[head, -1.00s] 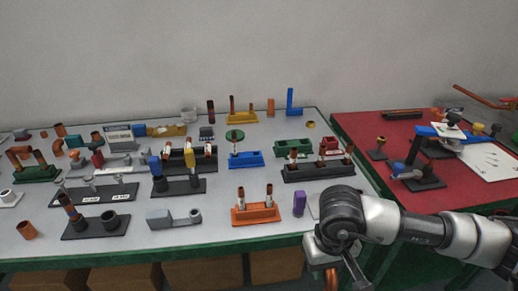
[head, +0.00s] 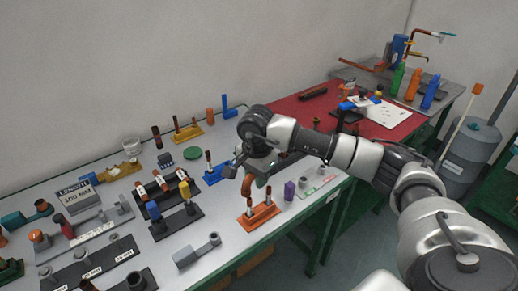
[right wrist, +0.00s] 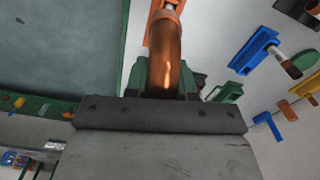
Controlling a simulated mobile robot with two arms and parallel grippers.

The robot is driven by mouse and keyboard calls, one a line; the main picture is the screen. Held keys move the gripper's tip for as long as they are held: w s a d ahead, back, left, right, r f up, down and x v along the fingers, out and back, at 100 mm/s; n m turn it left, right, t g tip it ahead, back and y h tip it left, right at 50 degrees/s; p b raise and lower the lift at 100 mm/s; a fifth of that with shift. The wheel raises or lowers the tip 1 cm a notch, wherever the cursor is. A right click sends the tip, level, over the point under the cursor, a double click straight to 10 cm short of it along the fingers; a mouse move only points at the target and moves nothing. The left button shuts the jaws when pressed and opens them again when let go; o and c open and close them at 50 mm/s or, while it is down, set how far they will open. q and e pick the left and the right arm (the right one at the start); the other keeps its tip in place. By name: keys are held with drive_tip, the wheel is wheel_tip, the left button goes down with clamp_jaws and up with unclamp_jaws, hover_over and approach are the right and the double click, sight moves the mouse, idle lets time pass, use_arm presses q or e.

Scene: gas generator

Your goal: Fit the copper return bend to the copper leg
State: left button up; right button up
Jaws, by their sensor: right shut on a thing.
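The orange stand (head: 262,219) sits near the front edge of the grey table with two upright copper legs, one of them a copper leg (head: 268,196) on the right. The copper return bend (right wrist: 165,62) is in my right gripper (right wrist: 165,95), which is shut on it. In the head view the bend (head: 247,186) hangs just above the orange stand, close to the leg tops. I cannot tell whether it touches them. My right gripper (head: 250,170) is partly hidden by its own wrist. In the right wrist view the orange stand (right wrist: 154,22) lies just beyond the bend. My left gripper is not in view.
Black stands with tubes and a blue holder (head: 215,175) are behind.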

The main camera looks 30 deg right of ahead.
drive_tip(key=shift+w+d+r+m+p, duration=0.2)
drive_tip(key=shift+w+d+r+m, duration=0.05)
drive_tip(key=shift+d+r+m, duration=0.3)
drive_tip(key=shift+w+d+r+m+p, duration=0.15)
drive_tip(key=shift+w+d+r+m, duration=0.1)
drive_tip(key=shift+d+r+m, duration=0.25)
drive_tip(key=shift+d+f, duration=0.15)
drive_tip(key=shift+w, duration=0.1)
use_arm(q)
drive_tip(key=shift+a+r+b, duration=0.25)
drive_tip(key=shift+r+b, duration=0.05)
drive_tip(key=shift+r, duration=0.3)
use_arm(e)
drive_tip(key=shift+f, duration=0.1)
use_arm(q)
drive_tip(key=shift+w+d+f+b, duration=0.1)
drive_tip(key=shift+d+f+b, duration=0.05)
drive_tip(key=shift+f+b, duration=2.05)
use_arm(e)
drive_tip(key=shift+f, duration=2.85)
use_arm(q)
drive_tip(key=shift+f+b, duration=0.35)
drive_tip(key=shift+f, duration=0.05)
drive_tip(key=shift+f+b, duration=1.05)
drive_tip(key=shift+b, duration=0.05)
use_arm(e)
drive_tip(key=shift+f, duration=1.4)
